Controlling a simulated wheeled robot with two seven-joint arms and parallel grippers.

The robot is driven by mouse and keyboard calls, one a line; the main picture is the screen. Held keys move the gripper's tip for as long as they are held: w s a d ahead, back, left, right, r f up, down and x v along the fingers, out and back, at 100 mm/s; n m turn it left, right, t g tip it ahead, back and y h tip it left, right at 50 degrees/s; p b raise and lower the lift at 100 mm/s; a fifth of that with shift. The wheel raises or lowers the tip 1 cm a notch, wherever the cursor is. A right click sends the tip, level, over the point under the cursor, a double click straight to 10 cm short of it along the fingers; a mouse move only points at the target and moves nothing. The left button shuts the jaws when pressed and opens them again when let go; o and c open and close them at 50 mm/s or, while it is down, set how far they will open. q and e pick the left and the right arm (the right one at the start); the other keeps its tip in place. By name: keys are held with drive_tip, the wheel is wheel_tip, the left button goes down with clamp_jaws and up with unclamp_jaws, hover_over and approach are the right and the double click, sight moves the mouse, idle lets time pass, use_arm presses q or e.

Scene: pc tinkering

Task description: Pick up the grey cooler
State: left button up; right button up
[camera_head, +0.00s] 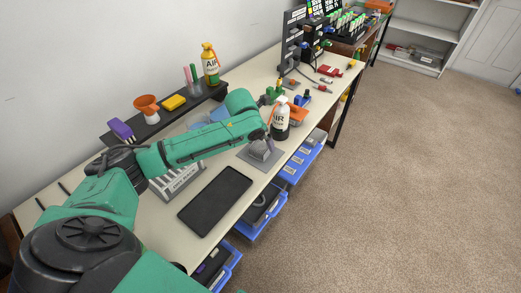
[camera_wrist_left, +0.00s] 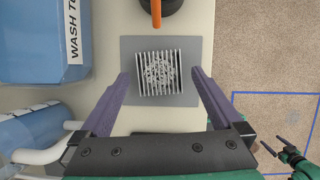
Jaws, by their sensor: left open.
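The grey cooler (camera_wrist_left: 159,73), a square finned block with a round patterned centre, sits on a flat grey mat (camera_wrist_left: 132,50) in the left wrist view. In the head view it shows at the end of my left arm (camera_head: 263,149), partly covered by the arm. My left gripper (camera_wrist_left: 161,74) is open above it. One purple finger stands to each side of the cooler, with a gap between finger and fins. In the left wrist view my right gripper (camera_wrist_left: 277,145) appears small at the lower right, off the table over the carpet, its fingers apart.
Blue drawers (camera_head: 302,160) jut out below the table's edge; open carpet (camera_head: 400,190) lies right.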

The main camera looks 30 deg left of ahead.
sight(260, 146)
use_arm(q)
drive_tip(key=x, duration=0.3)
drive_tip(key=shift+f, duration=0.4)
drive_tip(key=shift+a+r, duration=0.1)
drive_tip(key=c, duration=1.4)
drive_tip(key=shift+r, duration=0.1)
